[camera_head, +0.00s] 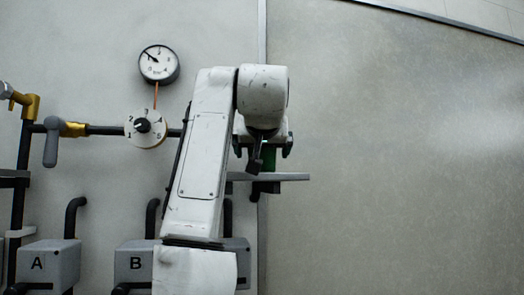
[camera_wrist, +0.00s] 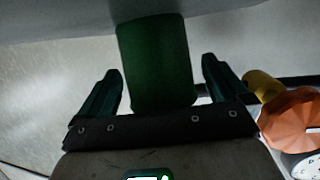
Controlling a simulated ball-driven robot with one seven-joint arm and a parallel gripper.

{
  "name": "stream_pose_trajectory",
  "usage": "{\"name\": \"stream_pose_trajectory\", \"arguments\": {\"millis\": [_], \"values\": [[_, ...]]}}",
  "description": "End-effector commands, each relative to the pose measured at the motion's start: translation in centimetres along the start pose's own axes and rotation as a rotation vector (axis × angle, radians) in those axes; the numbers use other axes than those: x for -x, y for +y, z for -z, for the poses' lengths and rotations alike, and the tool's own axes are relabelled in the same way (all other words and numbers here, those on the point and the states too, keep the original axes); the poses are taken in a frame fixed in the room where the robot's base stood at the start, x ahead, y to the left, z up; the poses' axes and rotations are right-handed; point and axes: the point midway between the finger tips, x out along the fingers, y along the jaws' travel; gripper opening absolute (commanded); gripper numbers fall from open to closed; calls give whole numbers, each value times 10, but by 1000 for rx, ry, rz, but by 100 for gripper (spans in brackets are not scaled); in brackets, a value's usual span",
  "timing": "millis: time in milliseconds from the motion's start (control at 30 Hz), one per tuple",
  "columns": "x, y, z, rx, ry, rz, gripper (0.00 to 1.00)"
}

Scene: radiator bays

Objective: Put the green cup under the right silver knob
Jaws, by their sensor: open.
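The green cup (camera_wrist: 157,62) stands between the two fingers of my gripper (camera_wrist: 163,85) in the wrist view, with a visible gap on either side. My gripper is open. In the head view my gripper (camera_head: 264,150) is at a small grey wall shelf (camera_head: 292,177), and a bit of the green cup (camera_head: 268,156) shows behind my wrist parts. The cup appears to be on this shelf; its base contact is hidden. A silvery knob (camera_head: 6,90) shows at the left edge in the head view. I cannot make out a right silver knob; my arm hides part of the pipe.
A pressure gauge (camera_head: 159,62) and a numbered dial (camera_head: 145,128) are on the wall left of my arm. A grey lever (camera_head: 51,145) hangs from the pipe. Boxes A (camera_head: 47,264) and B (camera_head: 134,264) are below. An orange knob (camera_wrist: 292,118) is right in the wrist view.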

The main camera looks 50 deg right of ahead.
Motion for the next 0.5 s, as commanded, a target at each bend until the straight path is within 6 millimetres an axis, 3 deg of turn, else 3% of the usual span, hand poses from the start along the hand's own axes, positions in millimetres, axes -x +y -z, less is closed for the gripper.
{"name": "stream_pose_trajectory", "arguments": {"millis": [167,500], "values": [[24,0,-2,-2,4,2,100],[92,0,-2,-2,3,2,100]]}}
